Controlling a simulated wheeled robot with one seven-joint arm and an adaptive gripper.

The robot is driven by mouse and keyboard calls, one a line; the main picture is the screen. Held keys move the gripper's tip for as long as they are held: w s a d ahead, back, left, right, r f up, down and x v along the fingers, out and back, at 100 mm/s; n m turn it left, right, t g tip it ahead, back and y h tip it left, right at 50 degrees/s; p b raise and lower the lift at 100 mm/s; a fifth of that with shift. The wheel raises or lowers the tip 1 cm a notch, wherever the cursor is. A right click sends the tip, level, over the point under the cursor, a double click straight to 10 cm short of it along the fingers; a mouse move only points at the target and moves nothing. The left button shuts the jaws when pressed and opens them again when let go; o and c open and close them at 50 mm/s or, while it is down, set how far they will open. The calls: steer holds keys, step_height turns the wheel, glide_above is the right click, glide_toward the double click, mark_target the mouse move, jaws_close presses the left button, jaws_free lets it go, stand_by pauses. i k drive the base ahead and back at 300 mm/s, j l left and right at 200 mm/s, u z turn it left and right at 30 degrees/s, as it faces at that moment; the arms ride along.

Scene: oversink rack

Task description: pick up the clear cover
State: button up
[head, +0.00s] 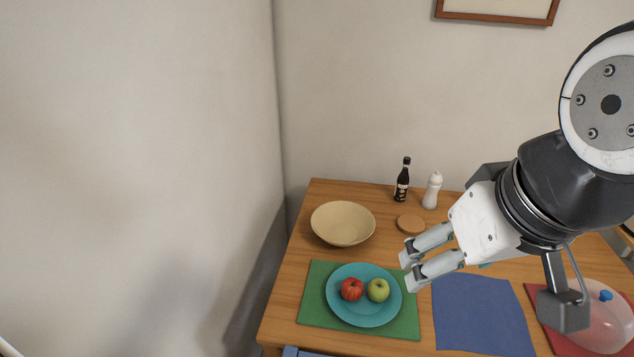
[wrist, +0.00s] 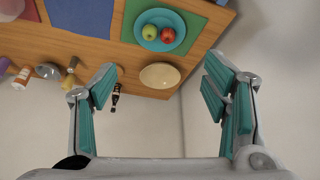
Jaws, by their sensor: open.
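The clear cover (head: 612,325) is a see-through dome with a blue knob at the right edge of the head view, over a red mat (head: 562,343). It is partly cut off by the frame and partly behind my arm. In the wrist view a piece of the cover (wrist: 10,8) shows at the top left corner. My gripper (head: 408,270) is open and empty, up in the air, well to the left of the cover. Its fingers point left, toward the plate side of the table. In the wrist view my gripper's fingers (wrist: 160,78) stand wide apart.
A teal plate (head: 364,315) with a red apple (head: 352,289) and a green apple (head: 378,290) lies on a green mat (head: 318,290). A beige bowl (head: 343,223), dark bottle (head: 402,182), white shaker (head: 432,192) and brown disc (head: 411,224) stand behind. The blue mat (head: 480,315) is bare.

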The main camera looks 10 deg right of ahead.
mark_target(612, 328)
steer(key=z, duration=1.55)
steer(key=u, duration=1.5)
steer(key=k, duration=0.6)
steer(key=l+z, duration=0.15)
steer(key=z, duration=1.35)
steer(key=i+j+z, duration=0.2)
steer(key=i, duration=0.4)
